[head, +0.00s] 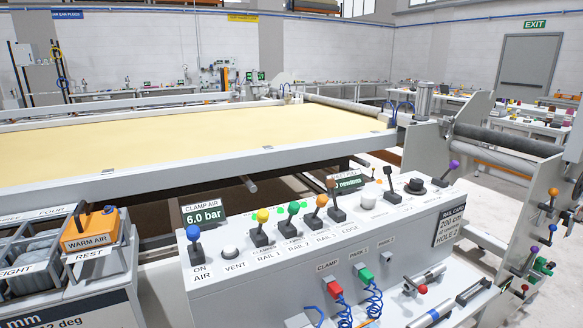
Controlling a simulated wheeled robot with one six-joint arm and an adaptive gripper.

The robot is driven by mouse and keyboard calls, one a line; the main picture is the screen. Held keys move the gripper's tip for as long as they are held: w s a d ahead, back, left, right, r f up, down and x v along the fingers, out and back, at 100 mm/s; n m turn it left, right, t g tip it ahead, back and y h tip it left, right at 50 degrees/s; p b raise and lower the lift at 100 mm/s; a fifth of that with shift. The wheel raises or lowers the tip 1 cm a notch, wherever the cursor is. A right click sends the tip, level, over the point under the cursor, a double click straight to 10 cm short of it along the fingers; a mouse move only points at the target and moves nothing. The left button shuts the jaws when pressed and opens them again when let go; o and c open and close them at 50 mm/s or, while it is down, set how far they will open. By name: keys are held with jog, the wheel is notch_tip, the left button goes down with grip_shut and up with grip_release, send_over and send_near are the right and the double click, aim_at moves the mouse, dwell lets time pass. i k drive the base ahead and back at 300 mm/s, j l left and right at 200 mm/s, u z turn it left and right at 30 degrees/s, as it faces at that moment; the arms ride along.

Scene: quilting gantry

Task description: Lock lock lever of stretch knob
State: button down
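A grey control console (300,262) fills the lower middle of the head view, with a row of levers on its sloping top. Toward its right end is a round black knob (415,186) with a reddish mark on top; it may be the stretch knob, but its label is too small to read. Just left of it a black lever (390,180) stands nearly upright on a dark base; it may be the lock lever. A small display (347,183) reading newtons stands behind, partly hidden by a brown-tipped lever (333,196). My gripper is not in view.
Levers with blue (193,233), yellow (263,216), green and orange balls stand left of the knob; a purple-ball lever (452,167) stands right. A white button (369,200) is near. Hoses hang in front. A cream quilting bed (190,135) lies behind.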

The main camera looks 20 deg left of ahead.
aim_at(387, 170)
jog(key=i+l+u, duration=0.2)
jog(key=u, duration=0.2)
jog(key=i+l+u, duration=0.2)
jog(key=l+u, duration=0.15)
jog(key=i+l+u, duration=0.1)
jog(key=l+u, duration=0.3)
jog(key=i+l+u, duration=0.1)
jog(key=l+u, duration=0.25)
